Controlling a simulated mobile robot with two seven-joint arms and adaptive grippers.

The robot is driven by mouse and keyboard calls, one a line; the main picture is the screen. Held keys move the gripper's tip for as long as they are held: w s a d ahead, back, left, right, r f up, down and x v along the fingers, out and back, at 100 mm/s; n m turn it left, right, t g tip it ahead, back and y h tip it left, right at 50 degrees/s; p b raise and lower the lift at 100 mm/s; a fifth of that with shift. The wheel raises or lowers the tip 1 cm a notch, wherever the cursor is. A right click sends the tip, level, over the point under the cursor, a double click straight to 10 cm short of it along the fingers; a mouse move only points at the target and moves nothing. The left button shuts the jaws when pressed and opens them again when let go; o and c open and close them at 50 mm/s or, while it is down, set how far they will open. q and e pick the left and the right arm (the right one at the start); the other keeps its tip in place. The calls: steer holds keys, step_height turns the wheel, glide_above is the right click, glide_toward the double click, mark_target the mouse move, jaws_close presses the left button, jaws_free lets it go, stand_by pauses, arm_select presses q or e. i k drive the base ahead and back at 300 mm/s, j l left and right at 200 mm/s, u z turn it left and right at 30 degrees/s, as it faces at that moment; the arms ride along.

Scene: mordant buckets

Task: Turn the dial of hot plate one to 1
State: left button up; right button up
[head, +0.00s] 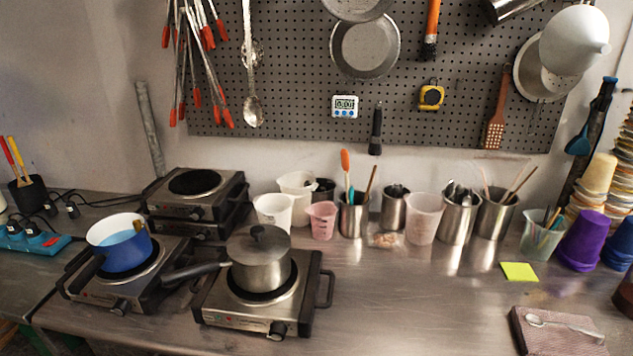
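A hot plate (85,292) stands at the front left with a blue pot (122,258) on its burner. Its round dial (120,307) is on the front face. A second hot plate (235,319) stands to its right with a lidded steel saucepan (262,268) on it. Its dial (277,330) faces the front. Two more hot plates are stacked behind; the upper one (222,195) has a bare burner. I cannot tell which is hot plate one, and the dial markings are too small to read. Neither of my grippers is in view.
The saucepan's handle (190,271) reaches left towards the blue pot's hot plate. Beakers and steel cups, including a pink beaker (322,220), line the wall. The steel counter (420,300) is clear at front centre. A folded brown cloth (550,335) with a spoon lies at right.

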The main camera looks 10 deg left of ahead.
mark_target(121, 307)
steer(key=u, duration=1.45)
